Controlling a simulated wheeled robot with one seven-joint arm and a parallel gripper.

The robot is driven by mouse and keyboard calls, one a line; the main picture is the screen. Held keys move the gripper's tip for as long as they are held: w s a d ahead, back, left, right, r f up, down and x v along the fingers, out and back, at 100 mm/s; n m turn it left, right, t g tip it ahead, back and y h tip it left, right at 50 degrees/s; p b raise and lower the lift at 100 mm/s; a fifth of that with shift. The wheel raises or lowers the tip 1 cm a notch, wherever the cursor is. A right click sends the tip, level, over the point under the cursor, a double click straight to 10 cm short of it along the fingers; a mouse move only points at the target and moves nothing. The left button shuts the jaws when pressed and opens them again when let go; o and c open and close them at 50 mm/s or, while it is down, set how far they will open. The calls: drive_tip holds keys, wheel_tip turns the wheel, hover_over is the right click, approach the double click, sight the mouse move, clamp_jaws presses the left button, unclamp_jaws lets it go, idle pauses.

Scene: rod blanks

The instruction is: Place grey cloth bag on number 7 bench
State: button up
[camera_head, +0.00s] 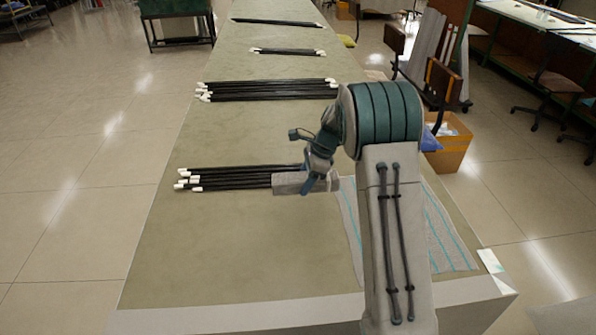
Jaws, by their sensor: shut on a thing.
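A small grey oblong thing (291,184), which looks like the grey cloth bag, is at the right end of the nearest rod bundle. My gripper (312,180) is shut on it from above. I cannot tell whether the bag touches the bench or the rods. The long bench (235,245) with an olive-grey top runs away from me under my arm. A white card (490,260) lies at its near right edge; no number is readable on it.
Black white-tipped rods (235,178) lie left of my gripper, with more rods (265,90) farther back. A grey cloth with teal stripes (447,235) lies partly hidden behind my arm. A cardboard box (450,150) stands right of the bench. The bench's near left is clear.

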wheel_tip(320, 180, down, 2)
drive_tip(key=shift+f+b, duration=0.25)
drive_tip(key=shift+b, duration=0.4)
hover_over(289, 248)
drive_tip(key=d, duration=0.2)
drive_tip(key=f, duration=0.6)
drive_tip(key=shift+a+f+p, duration=0.2)
drive_tip(key=shift+f+p, duration=0.1)
drive_tip(key=shift+p, duration=0.1)
drive_tip(key=shift+f, duration=2.05)
drive_tip(key=shift+f, duration=0.25)
drive_tip(key=o, duration=1)
drive_tip(key=shift+r, duration=0.1)
drive_tip(key=shift+r, duration=0.1)
